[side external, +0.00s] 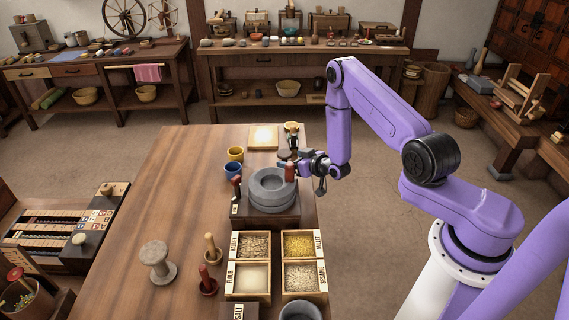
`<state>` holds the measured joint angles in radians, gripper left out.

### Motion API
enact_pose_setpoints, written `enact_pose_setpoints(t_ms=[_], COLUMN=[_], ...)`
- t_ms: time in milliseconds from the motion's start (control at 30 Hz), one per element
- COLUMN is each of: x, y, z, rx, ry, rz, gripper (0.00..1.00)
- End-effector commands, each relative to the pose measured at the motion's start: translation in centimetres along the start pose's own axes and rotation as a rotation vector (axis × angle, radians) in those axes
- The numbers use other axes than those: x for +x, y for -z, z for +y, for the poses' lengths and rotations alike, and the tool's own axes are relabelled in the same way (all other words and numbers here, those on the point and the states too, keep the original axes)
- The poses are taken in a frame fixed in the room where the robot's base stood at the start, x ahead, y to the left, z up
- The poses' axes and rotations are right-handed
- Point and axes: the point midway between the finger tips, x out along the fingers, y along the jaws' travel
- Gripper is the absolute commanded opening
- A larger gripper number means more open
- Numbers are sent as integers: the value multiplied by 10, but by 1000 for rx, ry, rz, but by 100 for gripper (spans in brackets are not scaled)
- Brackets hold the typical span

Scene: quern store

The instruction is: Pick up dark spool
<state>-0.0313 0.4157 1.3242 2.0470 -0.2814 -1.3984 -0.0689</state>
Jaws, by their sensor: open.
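My gripper (300,167) is at the end of the purple arm, over the right side of the table beside the grey stone quern (271,190). It is open, with its jaws toward the left. A small dark brown spool-like piece (284,155) stands just left of the jaws, behind the quern; it is small and I cannot tell for certain that it is the dark spool. A reddish-brown piece (290,173) shows at the quern's right edge, close to the jaws; I cannot tell whether they touch.
A small figure-like object (292,135) stands behind the gripper. A divided grain box (276,265) and red-based peg (207,282) are in front.

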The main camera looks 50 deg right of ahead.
Motion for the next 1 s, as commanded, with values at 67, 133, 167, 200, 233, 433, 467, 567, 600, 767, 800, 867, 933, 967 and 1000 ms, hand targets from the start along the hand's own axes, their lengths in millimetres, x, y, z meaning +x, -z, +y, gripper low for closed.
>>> enact_pose_setpoints(t_ms=[67,133,167,200,233,433,467,567,600,767,800,867,933,967,1000], x=[12,20,22,26,28,33,32,32,32,32,32,32,32,32,32], y=[2,1,1,1,1,1,1,1,1,1,1,1,1,1,1], z=[-1,-1,-1,-1,-1,-1,-1,-1,-1,-1,0,0,0,0,0], rx=[0,0,0,-1,0,1,1,1,1,1,1,0,0,1,0], ry=[1,0,0,0,0,0,0,0,0,0,0,0,0,-1,-1], rz=[3,1,0,1,0,0,0,0,0,0,-1,0,0,0,0], gripper=[86,86,86,86,86,86,86,86,76,26,26,26,26,26,26])
